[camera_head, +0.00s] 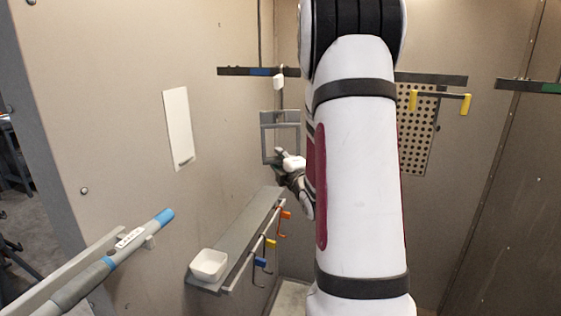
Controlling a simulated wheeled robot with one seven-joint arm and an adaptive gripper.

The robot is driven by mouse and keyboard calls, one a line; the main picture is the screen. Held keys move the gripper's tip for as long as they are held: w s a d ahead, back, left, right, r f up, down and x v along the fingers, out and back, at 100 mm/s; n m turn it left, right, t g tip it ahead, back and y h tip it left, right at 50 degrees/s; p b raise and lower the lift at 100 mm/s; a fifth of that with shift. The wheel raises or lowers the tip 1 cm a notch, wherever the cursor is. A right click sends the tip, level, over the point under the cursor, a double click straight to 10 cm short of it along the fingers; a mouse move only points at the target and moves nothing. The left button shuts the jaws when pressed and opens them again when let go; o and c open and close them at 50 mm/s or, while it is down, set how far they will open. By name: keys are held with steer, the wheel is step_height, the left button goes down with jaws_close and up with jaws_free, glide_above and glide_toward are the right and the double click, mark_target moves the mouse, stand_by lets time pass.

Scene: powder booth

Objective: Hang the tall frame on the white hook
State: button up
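A grey rectangular open frame (267,140), taller than wide with a broad top bar, is upright near the back corner. It looks like the tall frame. A small white block (278,82) sits above it at the dark rail and appears to be the white hook. The frame's top is below this block; I cannot tell whether they are connected. My gripper (286,174) is at the frame's lower right, small and partly hidden behind my white arm. Its fingers overlap the frame's lower edge in the picture. I cannot tell whether they grip it.
A blue-tipped wand (125,245) is at the left. Yellow-ended hooks (465,104) and a perforated panel (418,140) are right of my arm.

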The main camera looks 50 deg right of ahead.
steer(key=v, duration=0.7)
steer(key=shift+s+a, duration=0.15)
steer(key=shift+s, duration=0.05)
steer(key=w+a+r+m+g+y, duration=0.15)
steer(key=a+m, duration=0.25)
steer(key=a, duration=0.4)
steer(key=w+a+r+m+g+y, duration=0.1)
steer(key=a+r+m+g+y, duration=0.15)
steer(key=a, duration=0.65)
steer(key=s+a+m+g+y, duration=0.4)
steer(key=s+a+m+g, duration=0.1)
steer(key=s+a, duration=1.2)
steer(key=shift+a+m+g+y, duration=0.35)
steer(key=shift+a+g, duration=0.15)
steer(key=shift+a, duration=0.35)
